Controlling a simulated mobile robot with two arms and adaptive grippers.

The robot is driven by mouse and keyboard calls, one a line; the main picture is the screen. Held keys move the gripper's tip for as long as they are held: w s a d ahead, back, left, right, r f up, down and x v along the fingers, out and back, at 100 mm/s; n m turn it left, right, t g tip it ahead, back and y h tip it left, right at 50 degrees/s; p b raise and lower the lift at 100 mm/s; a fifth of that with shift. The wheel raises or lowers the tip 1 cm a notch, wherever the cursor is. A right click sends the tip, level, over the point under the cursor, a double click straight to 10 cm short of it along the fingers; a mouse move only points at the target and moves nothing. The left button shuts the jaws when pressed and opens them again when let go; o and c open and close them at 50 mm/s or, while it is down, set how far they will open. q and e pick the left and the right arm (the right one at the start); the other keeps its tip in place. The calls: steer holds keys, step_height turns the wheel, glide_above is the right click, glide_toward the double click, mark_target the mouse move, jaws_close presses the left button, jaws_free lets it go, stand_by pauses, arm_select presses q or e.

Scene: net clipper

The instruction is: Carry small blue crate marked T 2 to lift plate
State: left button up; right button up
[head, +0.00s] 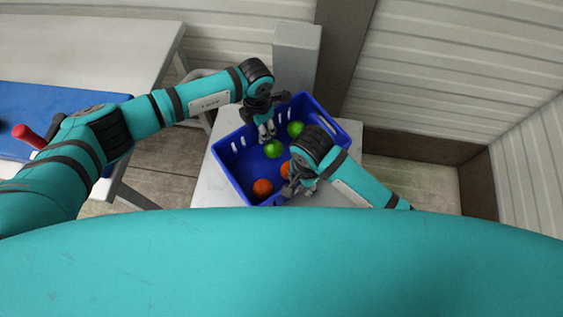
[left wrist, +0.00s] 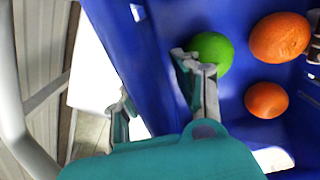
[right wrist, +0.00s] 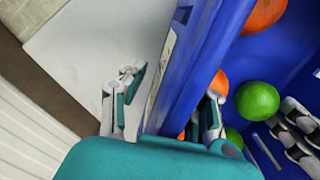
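The blue crate (head: 238,165) sits on a pale stand (head: 205,190) in the head view. No T 2 mark is legible. It holds green fruit (head: 296,129) and orange fruit (head: 262,187). My left gripper (head: 267,132) is at the crate's far wall. In the left wrist view, its open fingers (left wrist: 158,90) straddle the crate wall (left wrist: 140,50), one outside and one inside. My right gripper (head: 292,188) is at the near side. In the right wrist view, its open fingers (right wrist: 165,95) straddle the opposite wall (right wrist: 200,60), with a gap at the outer finger. I cannot tell which surface is the lift plate.
A grey post (head: 296,55) stands just behind the crate. At the left is a pale table (head: 90,50) with a blue mat (head: 60,98) and a red handle (head: 28,136). Ribbed walls close off the right and back. Some floor shows between table and stand.

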arm_select(q)
step_height(320, 180, up, 6)
steer(key=shift+r, duration=0.5)
arm_select(e)
steer(key=shift+r, duration=0.15)
step_height(320, 180, up, 10)
steer(key=shift+w+a+r, duration=0.1)
steer(key=shift+w+r, duration=0.05)
steer(key=shift+r, duration=0.55)
steer(key=shift+s+r, duration=0.2)
arm_select(q)
steer(key=shift+r, duration=0.15)
arm_select(e)
steer(key=shift+r, duration=0.1)
